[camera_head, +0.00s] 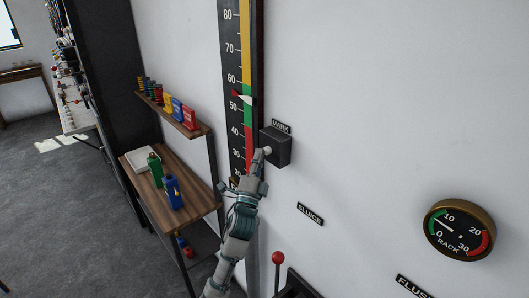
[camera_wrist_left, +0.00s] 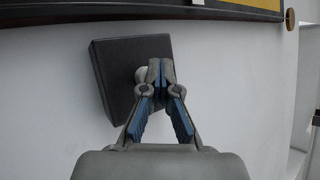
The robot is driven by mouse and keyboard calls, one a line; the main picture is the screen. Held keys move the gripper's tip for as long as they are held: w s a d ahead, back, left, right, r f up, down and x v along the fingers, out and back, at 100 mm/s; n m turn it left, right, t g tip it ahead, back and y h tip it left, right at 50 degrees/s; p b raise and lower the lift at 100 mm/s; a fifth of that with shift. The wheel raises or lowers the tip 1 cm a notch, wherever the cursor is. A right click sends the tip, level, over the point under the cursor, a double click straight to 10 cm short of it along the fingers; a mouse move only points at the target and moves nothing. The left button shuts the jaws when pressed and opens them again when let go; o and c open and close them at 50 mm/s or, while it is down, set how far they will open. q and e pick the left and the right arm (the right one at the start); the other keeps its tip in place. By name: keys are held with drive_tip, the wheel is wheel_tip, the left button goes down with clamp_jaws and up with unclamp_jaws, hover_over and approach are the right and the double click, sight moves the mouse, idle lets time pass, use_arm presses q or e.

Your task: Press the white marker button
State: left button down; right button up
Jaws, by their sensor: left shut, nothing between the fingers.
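The white marker button (camera_head: 267,150) sits on the left part of a dark box (camera_head: 278,147) on the wall, under a MARK label. In the left wrist view the button (camera_wrist_left: 140,75) is a pale knob on the dark box (camera_wrist_left: 112,70), partly hidden behind the fingers. My left gripper (camera_head: 258,153) is shut and empty, its tips at the button; the wrist view shows the closed fingertips (camera_wrist_left: 160,62) over it. I cannot tell whether they touch it. My right gripper is not in view.
A tall scale (camera_head: 233,75) with a red and white pointer stands left of the box. A wooden shelf (camera_head: 205,130) and a table (camera_head: 145,190) with bottles are at left. A red-knobbed lever (camera_head: 278,258) is below, a RACK gauge (camera_head: 459,230) at right.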

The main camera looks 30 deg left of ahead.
use_arm(q)
drive_tip(key=shift+s+a, duration=0.15)
drive_tip(key=shift+s, duration=0.5)
drive_tip(key=s, duration=0.1)
drive_tip(key=s+a+p, duration=0.1)
drive_tip(key=s, duration=0.1)
drive_tip(key=s+a+p, duration=0.1)
drive_tip(key=shift+s, duration=0.3)
idle(0.6)
